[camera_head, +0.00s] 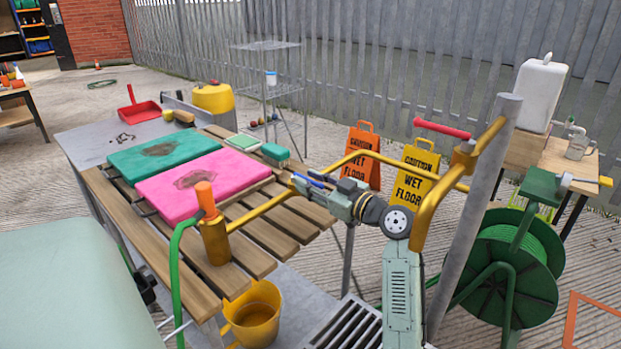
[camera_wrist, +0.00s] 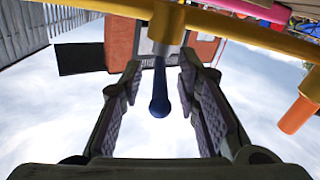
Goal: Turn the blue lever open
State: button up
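The blue lever (camera_wrist: 159,92) shows dark blue with a rounded end in the wrist view. It juts from a fitting on the yellow pipe (camera_wrist: 235,32) towards the camera. My gripper (camera_wrist: 160,72) is open, with one finger on each side of the lever and visible gaps between. In the head view my gripper (camera_head: 318,188) is at the yellow pipe (camera_head: 265,208), and small blue parts show at its fingers. The lever's outline is partly hidden there, and I cannot tell its exact angle.
An orange-handled valve (camera_head: 205,200) stands left on the pipe, and a red handle (camera_head: 441,129) sits at its right end. A slatted wooden table (camera_head: 178,245) holds pink and green pads. A green hose reel (camera_head: 510,275) stands right and a yellow bucket (camera_head: 252,315) below.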

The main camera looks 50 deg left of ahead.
jog(key=shift+a, duration=0.1)
jog(key=shift+c, duration=0.5)
grip_shut()
dwell(0.4)
